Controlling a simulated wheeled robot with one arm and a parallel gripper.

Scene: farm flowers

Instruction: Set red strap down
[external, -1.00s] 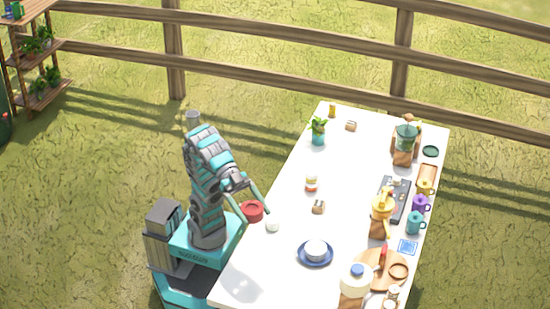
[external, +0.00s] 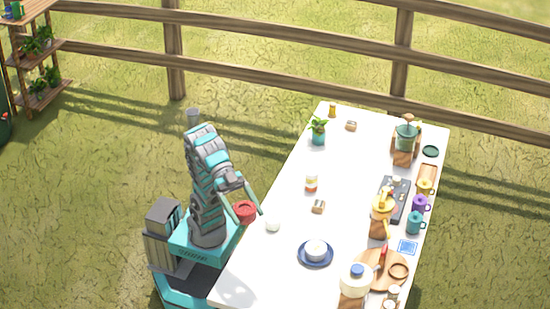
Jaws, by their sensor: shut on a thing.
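The red strap (external: 244,211) is a small rolled red ring at the left edge of the white table. My gripper (external: 245,212) is shut on it, with one teal finger on each side. The strap looks to be at or just above the table edge; whether it touches the table cannot be told from this view.
A blue saucer (external: 303,256) with a white bowl (external: 316,249) is further right and nearer. Mugs line the far side.

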